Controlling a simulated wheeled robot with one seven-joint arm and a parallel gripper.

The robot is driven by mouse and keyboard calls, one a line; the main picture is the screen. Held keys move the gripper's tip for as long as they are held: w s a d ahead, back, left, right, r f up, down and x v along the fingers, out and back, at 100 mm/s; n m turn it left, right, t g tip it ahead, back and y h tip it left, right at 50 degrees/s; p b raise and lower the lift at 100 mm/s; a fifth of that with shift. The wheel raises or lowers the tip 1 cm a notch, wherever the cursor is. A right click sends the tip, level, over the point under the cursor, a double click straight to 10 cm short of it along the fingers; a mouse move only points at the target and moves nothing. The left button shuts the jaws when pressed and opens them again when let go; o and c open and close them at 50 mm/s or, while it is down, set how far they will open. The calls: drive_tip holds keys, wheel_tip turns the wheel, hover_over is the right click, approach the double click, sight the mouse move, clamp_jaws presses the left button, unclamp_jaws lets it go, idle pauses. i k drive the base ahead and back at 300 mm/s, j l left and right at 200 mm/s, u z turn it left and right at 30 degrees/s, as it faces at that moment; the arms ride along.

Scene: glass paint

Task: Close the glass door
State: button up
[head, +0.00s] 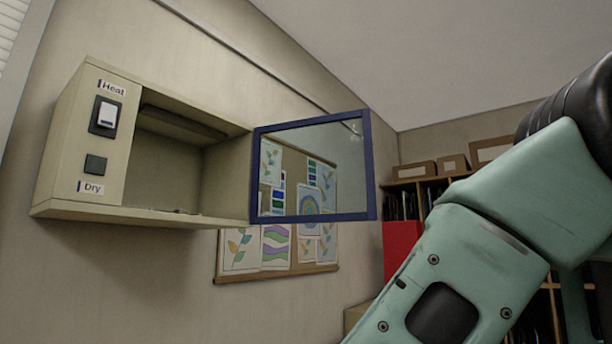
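The glass door (371,165) has a dark blue frame around a clear pane. It stands open, hinged at the right side of the beige wall cabinet (85,208) and swung out to the right. The cabinet's front is uncovered and its hollow inside shows, with a dark bar under its top. Its left panel carries a "Heat" label over a light switch and a "Dry" label under a dark square button. My pale green arm fills the lower right, to the right of the door and apart from it in the picture. My gripper is outside the view.
A board with painted pictures (240,278) hangs on the wall below and behind the door. Shelves with brown boxes (414,171) and a red panel (401,246) stand at the back right. The space in front of the cabinet looks clear.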

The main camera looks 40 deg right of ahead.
sight(365, 113)
drive_tip(key=u, duration=1.65)
drive_tip(key=k+l+u, duration=0.1)
drive_tip(key=l, duration=0.35)
drive_tip(key=k+l, duration=0.1)
drive_tip(key=l, duration=0.35)
drive_tip(key=k+l+u, duration=0.15)
drive_tip(key=l, duration=0.25)
drive_tip(key=k+l+u, duration=0.1)
drive_tip(key=l, duration=0.35)
drive_tip(key=k+l, duration=0.15)
drive_tip(key=l, duration=0.25)
drive_tip(key=k+l, duration=0.1)
drive_tip(key=l, duration=0.3)
drive_tip(key=k+l, duration=0.15)
drive_tip(key=l, duration=0.2)
drive_tip(key=k+l, duration=0.1)
drive_tip(key=l, duration=0.3)
drive_tip(key=k+l, duration=0.15)
drive_tip(key=l, duration=0.2)
drive_tip(key=k+l, duration=0.1)
drive_tip(key=l, duration=0.3)
drive_tip(key=k+l, duration=0.15)
drive_tip(key=l, duration=0.2)
drive_tip(key=i+u, duration=0.05)
